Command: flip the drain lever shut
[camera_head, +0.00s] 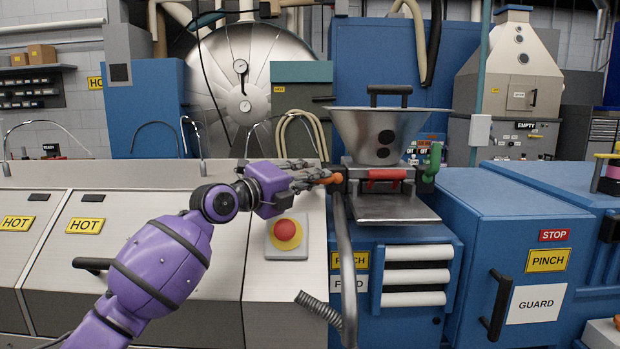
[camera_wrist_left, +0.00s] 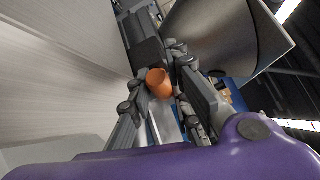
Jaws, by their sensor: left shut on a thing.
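An orange lever grip (camera_head: 330,180) sticks out at the left side of the feeder base, under the steel hopper (camera_head: 362,128); it appears to be the drain lever. My left gripper (camera_head: 318,175) reaches in from the left and its fingers are shut on this grip. In the left wrist view the orange grip (camera_wrist_left: 159,84) sits between the two dark fingers of the gripper (camera_wrist_left: 160,92). The fingers hide part of the lever, and I cannot tell its exact angle. My right gripper is not in view.
A red bar (camera_head: 387,174) and a green handle (camera_head: 433,160) sit on the feeder beside the lever. A grey pipe (camera_head: 345,265) drops just below my gripper. A red emergency button (camera_head: 286,234) is under my forearm. A blue guard cabinet (camera_head: 500,205) stands right.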

